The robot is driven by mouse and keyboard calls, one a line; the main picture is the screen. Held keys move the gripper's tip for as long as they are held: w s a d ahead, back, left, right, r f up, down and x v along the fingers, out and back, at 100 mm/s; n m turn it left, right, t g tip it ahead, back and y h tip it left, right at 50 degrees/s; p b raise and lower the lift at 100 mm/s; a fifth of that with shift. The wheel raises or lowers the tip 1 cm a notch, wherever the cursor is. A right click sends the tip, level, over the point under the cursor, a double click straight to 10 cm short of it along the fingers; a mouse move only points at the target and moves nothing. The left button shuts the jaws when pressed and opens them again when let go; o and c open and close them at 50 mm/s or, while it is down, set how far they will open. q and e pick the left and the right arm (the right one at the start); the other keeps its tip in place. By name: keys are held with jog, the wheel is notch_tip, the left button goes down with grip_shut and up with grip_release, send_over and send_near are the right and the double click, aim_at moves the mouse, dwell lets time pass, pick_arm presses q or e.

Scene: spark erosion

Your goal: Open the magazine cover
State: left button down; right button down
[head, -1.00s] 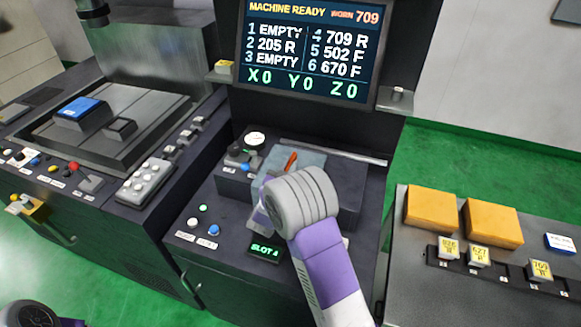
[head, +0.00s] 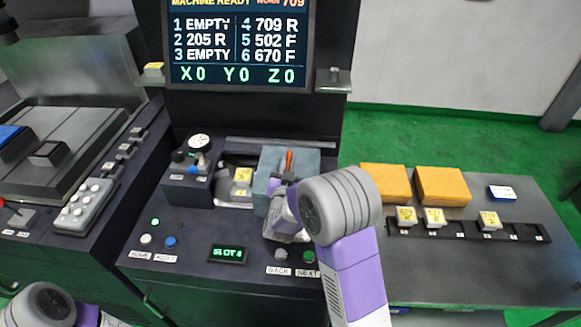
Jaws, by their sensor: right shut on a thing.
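The magazine cover (head: 268,163) is a blue-grey plate with an orange-red handle (head: 289,160) on the console, in the middle of the head view. It stands to the right of an uncovered opening (head: 226,188), where a yellow-labelled electrode (head: 242,176) shows. My right gripper (head: 283,186) is shut at the cover's handle; my own wrist hides part of the fingers and the cover's right side. My left arm shows only at the bottom left corner, and its gripper is out of view.
The machine screen (head: 238,45) stands behind. Knobs and a gauge (head: 199,142) sit left of the opening. A SLOT 4 display (head: 228,254) and buttons are in front. The right table (head: 440,270) holds orange blocks (head: 443,186) and a rack (head: 470,232) of labelled electrodes.

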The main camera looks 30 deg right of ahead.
jog(key=shift+d, duration=0.1)
jog(key=c, duration=1.1)
grip_release()
jog(key=v, duration=0.7)
jog(key=shift+s, duration=0.3)
